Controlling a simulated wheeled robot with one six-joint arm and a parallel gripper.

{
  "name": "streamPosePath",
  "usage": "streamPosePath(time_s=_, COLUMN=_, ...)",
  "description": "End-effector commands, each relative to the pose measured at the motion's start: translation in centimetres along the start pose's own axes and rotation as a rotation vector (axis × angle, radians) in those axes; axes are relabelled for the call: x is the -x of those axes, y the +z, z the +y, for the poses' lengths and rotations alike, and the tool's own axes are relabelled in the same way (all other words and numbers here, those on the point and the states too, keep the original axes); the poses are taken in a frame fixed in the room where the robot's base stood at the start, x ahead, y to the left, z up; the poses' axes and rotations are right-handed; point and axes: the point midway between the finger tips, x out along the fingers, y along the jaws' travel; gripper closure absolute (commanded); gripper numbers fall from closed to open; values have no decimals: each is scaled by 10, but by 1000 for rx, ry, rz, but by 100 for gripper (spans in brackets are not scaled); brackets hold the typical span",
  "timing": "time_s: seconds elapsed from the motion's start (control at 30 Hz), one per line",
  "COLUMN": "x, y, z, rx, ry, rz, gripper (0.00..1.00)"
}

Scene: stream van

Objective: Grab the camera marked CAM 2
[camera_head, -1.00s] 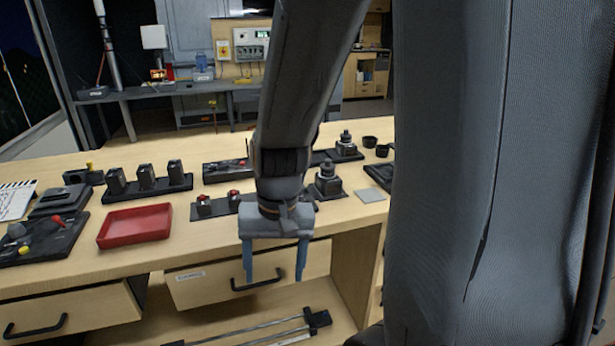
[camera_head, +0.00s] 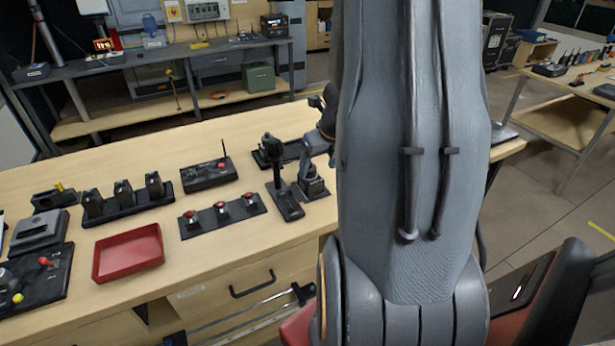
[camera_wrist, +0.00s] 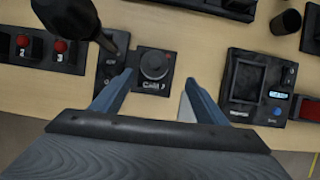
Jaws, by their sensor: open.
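The camera marked CAM 2 shows in the wrist view (camera_wrist: 155,65) as a dark square base with a round grey top and a white label, its last character blurred. In the head view (camera_head: 313,186) it stands on the table, partly covered by my arm. My gripper (camera_wrist: 157,80) is open and empty, pointing down above it. In the wrist view its blue fingers lie left and right of the camera's near edge, the left one closer. The height gap is hard to judge. In the head view my arm hides most of the gripper.
A tall black stick on a base (camera_head: 288,203) stands close left of the camera. A red-button strip (camera_head: 222,214) and red tray (camera_head: 128,252) lie further left. A dark panel with a screen (camera_wrist: 258,88) lies right in the wrist view. Bare wood separates it from the camera.

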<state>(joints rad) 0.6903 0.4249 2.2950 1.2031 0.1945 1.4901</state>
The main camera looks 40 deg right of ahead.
Motion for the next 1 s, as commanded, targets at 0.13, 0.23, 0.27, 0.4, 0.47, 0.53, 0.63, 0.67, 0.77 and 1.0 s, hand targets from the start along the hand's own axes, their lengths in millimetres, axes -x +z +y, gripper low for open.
streamPosePath(time_s=0.13, x=-18, y=0, z=5, rx=8, ry=4, rz=2, gripper=33)
streamPosePath(time_s=0.23, x=-30, y=1, z=8, rx=10, ry=4, rz=2, gripper=33)
streamPosePath(time_s=0.27, x=-35, y=1, z=9, rx=10, ry=4, rz=2, gripper=33)
streamPosePath(time_s=0.4, x=-55, y=2, z=11, rx=10, ry=4, rz=1, gripper=33)
streamPosePath(time_s=0.47, x=-61, y=2, z=10, rx=9, ry=4, rz=1, gripper=33)
streamPosePath(time_s=0.53, x=-65, y=2, z=10, rx=9, ry=3, rz=1, gripper=33)
streamPosePath(time_s=0.63, x=-66, y=2, z=10, rx=8, ry=3, rz=1, gripper=33)
streamPosePath(time_s=0.67, x=-65, y=2, z=9, rx=8, ry=2, rz=1, gripper=33)
streamPosePath(time_s=0.77, x=-65, y=2, z=9, rx=8, ry=2, rz=1, gripper=33)
streamPosePath(time_s=1.0, x=-65, y=2, z=9, rx=9, ry=2, rz=1, gripper=67)
